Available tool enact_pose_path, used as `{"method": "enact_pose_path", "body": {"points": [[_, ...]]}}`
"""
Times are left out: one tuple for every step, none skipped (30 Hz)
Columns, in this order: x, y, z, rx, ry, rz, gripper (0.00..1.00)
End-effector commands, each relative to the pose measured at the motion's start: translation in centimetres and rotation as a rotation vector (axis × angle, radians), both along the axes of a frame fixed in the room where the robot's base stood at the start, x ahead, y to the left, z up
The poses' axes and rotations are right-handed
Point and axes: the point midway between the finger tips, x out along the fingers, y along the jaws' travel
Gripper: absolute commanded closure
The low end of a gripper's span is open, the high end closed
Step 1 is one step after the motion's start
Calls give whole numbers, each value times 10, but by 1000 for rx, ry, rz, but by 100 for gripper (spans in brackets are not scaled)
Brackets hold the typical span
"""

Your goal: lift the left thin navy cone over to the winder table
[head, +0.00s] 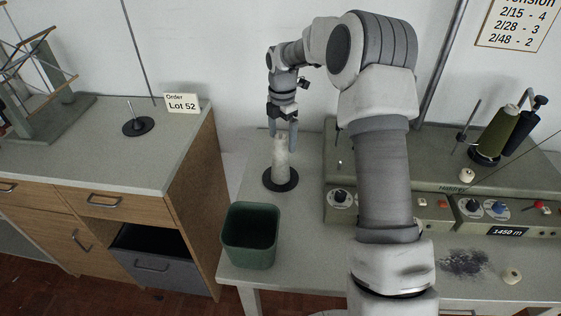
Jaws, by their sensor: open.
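My gripper (283,134) points down, open, over the winder table (245,190). Its fingertips are at the upper end of a slim pale grey-white cone (280,160), which stands upright on a round black base (281,184). I cannot tell whether the fingers touch it. No clearly navy thin cone shows. A dark, nearly black cone (522,132) sits at the far right on the winder (450,160), tilted, partly behind an olive cone (498,131).
A green bin (250,235) stands at the table's front left. On the left cabinet (100,150) are an empty peg stand (138,126), a "Lot 52" card (182,103) and a wooden-armed frame (40,80). Dark fluff (465,262) and a small cream knob-like piece (512,275) lie front right.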

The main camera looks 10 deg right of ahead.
Motion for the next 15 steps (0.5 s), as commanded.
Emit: {"method": "enact_pose_path", "body": {"points": [[0, 0, -2, 0, 0, 0, 5], [0, 0, -3, -1, 0, 0, 5], [0, 0, -5, -1, 0, 0, 5], [0, 0, -6, 0, 1, 0, 5], [0, 1, -9, 0, 1, 0, 5], [1, 1, -13, -1, 2, 0, 5], [1, 2, -16, -1, 2, 0, 5], [2, 3, -21, -1, 3, 1, 5], [3, 3, -27, 0, 3, 1, 5], [3, 4, -32, 0, 3, 1, 5], [4, 5, -37, 0, 3, 1, 5], [4, 4, -43, 0, 3, 0, 5], [3, 4, -47, 0, 3, 0, 5], [3, 4, -50, 0, 3, 0, 5], [3, 4, -53, -1, 2, 0, 5]]}}
